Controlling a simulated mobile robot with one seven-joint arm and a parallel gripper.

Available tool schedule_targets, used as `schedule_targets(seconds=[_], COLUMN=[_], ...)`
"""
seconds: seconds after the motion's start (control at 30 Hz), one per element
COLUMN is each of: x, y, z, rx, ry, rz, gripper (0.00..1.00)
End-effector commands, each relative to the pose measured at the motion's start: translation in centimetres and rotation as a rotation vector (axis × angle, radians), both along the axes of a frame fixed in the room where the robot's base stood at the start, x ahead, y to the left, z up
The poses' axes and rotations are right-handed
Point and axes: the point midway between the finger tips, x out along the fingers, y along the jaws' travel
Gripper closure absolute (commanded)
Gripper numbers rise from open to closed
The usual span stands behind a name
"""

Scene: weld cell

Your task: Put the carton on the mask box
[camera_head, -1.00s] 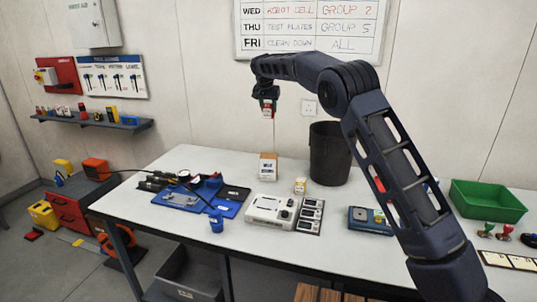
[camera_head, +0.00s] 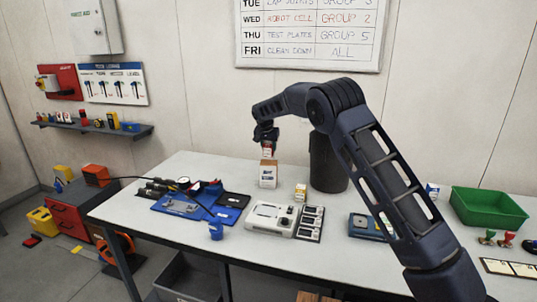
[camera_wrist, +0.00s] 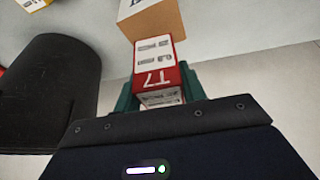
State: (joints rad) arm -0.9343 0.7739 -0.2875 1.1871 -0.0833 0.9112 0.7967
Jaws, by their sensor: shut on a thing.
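The carton (camera_head: 267,152) is small, red and white, and it hangs from my gripper (camera_head: 266,144) in the head view. In the wrist view the carton (camera_wrist: 160,58) sits between the two green fingers of my gripper (camera_wrist: 160,90), which are shut on it. The mask box (camera_head: 268,179) is a white and brown box standing upright at the back of the table. It also shows, partly cut off, at the top of the wrist view (camera_wrist: 153,22). The carton is right over the mask box's top; I cannot tell whether they touch.
A dark bin (camera_head: 328,165) stands close to the right of the mask box. A small yellow and white box (camera_head: 300,191) is in front of the bin. A white device (camera_head: 272,218) and a blue tray (camera_head: 190,207) lie nearer the front. The tabletop (camera_head: 228,178) left of the mask box is clear.

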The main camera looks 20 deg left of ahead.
Motion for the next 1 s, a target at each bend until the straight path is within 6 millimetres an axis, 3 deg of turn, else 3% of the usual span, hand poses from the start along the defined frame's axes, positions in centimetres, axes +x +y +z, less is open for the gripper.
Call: schedule_targets(seconds=[0.23, 0.67, 0.7, 0.8, 1.0], x=[0.0, 0.0, 0.0, 0.0, 0.0], y=[0.0, 0.0, 0.0, 0.0, 0.0], z=[-3.3, -4.0, -4.0, -4.0, -4.0], rx=[-0.002, -0.001, -0.001, -0.001, -0.001], ry=[0.001, 0.000, 0.000, 0.000, 0.000], rz=[0.000, 0.001, 0.001, 0.000, 0.000], gripper=[0.83, 0.83, 0.55, 0.38, 0.38])
